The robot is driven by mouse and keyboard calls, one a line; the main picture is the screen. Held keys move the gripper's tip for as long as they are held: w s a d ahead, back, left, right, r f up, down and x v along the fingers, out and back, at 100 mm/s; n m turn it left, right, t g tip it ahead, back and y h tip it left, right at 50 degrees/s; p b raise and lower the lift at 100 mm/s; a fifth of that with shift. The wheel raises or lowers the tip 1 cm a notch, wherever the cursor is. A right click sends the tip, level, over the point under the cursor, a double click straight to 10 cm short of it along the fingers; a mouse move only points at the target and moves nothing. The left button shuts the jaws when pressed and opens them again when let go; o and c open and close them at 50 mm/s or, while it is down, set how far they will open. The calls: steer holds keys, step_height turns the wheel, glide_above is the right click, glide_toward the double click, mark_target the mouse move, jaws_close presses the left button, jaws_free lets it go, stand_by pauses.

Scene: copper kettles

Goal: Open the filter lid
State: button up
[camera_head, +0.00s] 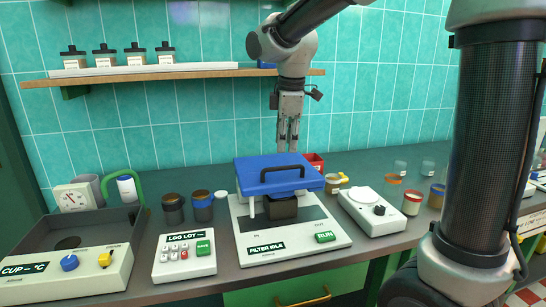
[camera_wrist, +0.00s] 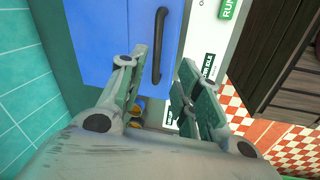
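The blue filter lid (camera_head: 255,182) lies roughly level over a dark chamber (camera_head: 283,208) on the white filter machine (camera_head: 335,235), which is labelled "FILTER IDLE". A black bar handle (camera_head: 282,170) arches over the lid. My gripper (camera_head: 288,146) points down above the lid's back part in the head view, apparently apart from the handle. In the wrist view my gripper (camera_wrist: 157,68) is open, with a clear gap between its fingers. The handle (camera_wrist: 160,45) lies ahead, lined up with that gap, on the blue lid (camera_wrist: 100,40). Nothing is held.
A red container (camera_head: 314,160) stands just behind the lid's right end. A white scale (camera_head: 372,210) stands right of the machine, and a keypad box (camera_head: 184,258) and jars (camera_head: 202,206) stand left. A wooden shelf (camera_head: 200,71) with bottles runs along the tiled wall.

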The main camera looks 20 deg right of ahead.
mark_target(284, 167)
steer(key=f, duration=0.2)
steer(key=w+f+n, duration=0.1)
steer(key=f, duration=0.2)
steer(key=w+f+n, duration=0.1)
steer(key=f, duration=0.1)
steer(key=shift+f, duration=0.2)
jaws_close()
